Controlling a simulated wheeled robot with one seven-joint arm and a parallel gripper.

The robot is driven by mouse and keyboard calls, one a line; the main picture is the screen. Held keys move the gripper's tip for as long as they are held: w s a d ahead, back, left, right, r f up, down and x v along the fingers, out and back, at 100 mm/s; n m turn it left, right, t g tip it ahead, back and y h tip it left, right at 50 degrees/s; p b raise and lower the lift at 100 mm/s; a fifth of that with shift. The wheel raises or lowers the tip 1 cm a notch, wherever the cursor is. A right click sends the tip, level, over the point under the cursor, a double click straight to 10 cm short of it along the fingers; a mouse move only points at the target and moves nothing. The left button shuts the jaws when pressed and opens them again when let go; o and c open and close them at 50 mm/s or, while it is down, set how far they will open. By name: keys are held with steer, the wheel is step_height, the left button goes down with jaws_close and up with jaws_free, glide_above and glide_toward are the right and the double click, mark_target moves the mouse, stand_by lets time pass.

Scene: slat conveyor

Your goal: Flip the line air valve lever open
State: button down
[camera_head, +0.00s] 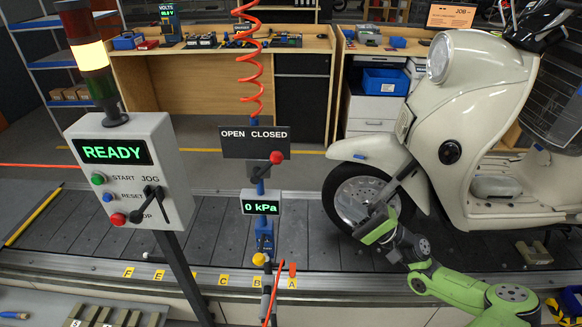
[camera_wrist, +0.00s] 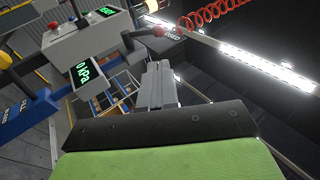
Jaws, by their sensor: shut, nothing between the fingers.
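The air valve lever has a red knob (camera_head: 277,157) on a short dark handle, below the sign reading OPEN CLOSED (camera_head: 255,142). The lever leans right, under the word CLOSED. The gauge below (camera_head: 261,207) reads 0 kPa. My gripper (camera_head: 400,180) is well to the right of the valve, in front of the scooter's front wheel, and touches nothing of the valve. In the wrist view the shut, empty fingers (camera_wrist: 158,75) point upward in the picture, with the red knob (camera_wrist: 158,31) beyond their tips and the gauge (camera_wrist: 83,72) to the left.
A control box (camera_head: 135,165) with a READY display stands left of the valve. A red coiled hose (camera_head: 249,60) hangs above the valve. The cream scooter (camera_head: 470,130) stands on the slat conveyor (camera_head: 110,230) at right. Open space lies between my gripper and the valve.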

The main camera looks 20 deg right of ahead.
steer(key=shift+a, duration=0.1)
steer(key=p, duration=0.1)
glide_toward(267, 167)
step_height(267, 167, up, 5)
steer(key=w+a, duration=0.2)
steer(key=shift+d, duration=0.1)
steer(key=shift+r+p, duration=0.15)
steer(key=shift+p, duration=0.2)
